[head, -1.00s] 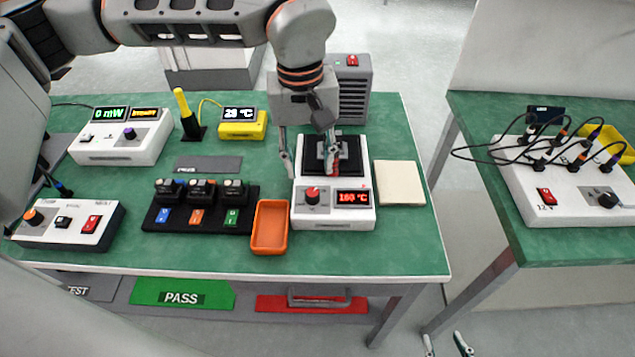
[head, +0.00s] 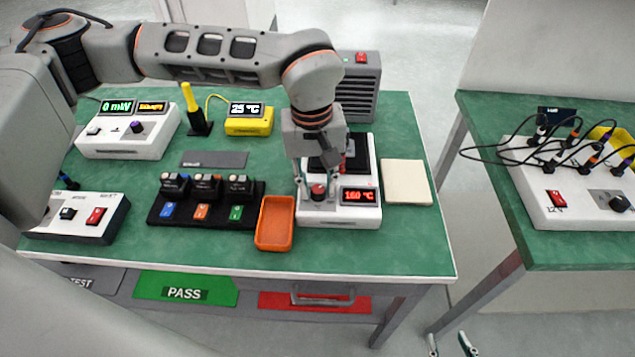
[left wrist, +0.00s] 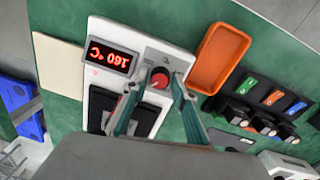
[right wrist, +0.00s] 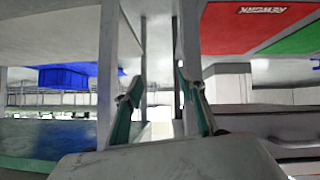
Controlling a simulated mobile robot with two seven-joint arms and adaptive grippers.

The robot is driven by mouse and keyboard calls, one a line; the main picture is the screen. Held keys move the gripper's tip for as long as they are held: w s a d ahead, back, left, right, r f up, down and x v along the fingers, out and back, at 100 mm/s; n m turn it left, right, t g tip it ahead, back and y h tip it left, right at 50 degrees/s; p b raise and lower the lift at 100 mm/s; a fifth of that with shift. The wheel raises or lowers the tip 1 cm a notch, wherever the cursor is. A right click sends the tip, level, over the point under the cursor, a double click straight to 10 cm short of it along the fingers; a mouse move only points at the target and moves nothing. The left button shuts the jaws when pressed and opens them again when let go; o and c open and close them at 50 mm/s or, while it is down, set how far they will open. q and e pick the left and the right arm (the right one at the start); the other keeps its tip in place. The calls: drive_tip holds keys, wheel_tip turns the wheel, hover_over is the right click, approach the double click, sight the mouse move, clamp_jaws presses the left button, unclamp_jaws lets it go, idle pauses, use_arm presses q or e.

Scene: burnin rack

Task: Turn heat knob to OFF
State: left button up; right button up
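The heat knob (head: 318,192) is a red dial on the front of a white hot plate (head: 338,218) with a black top and a red display (head: 360,196) reading 160 °C. My left gripper (head: 319,188) is over the knob from above. In the left wrist view the knob (left wrist: 160,79) lies between the two spread fingertips of my left gripper (left wrist: 155,88), with gaps visible beside it. My right gripper (right wrist: 153,95) is open and empty below table height, in front of the tables; its fingertips show at the bottom of the head view (head: 450,345).
An orange tray (head: 274,224) stands just left of the hot plate, and a black rack (head: 160,212) of modules lies further left. A pale pad (head: 407,182) lies to the right. A grey finned unit (head: 360,90) stands behind.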

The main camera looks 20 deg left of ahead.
use_arm(q)
clamp_jaws()
